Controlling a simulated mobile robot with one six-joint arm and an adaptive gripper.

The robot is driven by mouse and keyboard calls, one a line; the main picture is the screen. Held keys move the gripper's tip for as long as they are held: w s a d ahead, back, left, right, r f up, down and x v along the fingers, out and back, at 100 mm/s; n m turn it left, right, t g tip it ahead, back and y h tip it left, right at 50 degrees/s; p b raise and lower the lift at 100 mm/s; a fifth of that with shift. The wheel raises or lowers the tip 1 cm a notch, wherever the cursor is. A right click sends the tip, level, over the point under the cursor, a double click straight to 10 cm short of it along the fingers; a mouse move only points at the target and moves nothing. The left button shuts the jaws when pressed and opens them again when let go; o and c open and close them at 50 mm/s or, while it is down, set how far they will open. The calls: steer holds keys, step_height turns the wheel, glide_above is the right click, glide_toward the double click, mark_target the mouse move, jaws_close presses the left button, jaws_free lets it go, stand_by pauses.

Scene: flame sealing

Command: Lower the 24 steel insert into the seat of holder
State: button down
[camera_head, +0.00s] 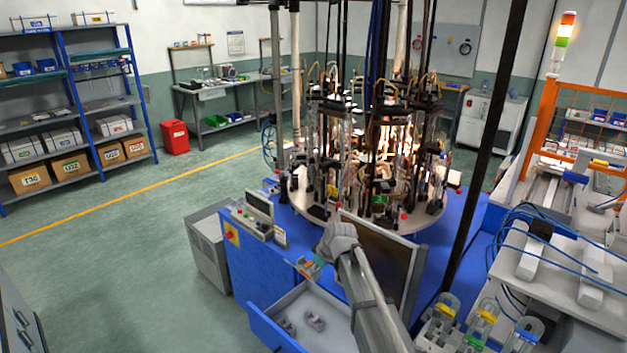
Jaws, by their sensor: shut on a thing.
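My arm reaches up from the bottom right. My gripper (309,268) hangs in front of the blue machine base, above the open blue drawer. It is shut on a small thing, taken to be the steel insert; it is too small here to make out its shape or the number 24. The round machine table (425,219) behind and to the right carries several black holders and glass parts with bright flames among them. I cannot tell which holder is the task's one, and its seat cannot be made out. My gripper is apart from the round table.
The open drawer (262,322) holds grey metal pieces (316,321). A dark panel (380,262) stands right of my gripper, close to my arm. A control box (259,207) is at the left. Clear stands (437,322) are at lower right. The floor at left is free.

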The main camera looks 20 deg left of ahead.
steer(key=shift+r+p, duration=0.9)
steer(key=shift+r, duration=0.5)
steer(key=shift+a, duration=0.1)
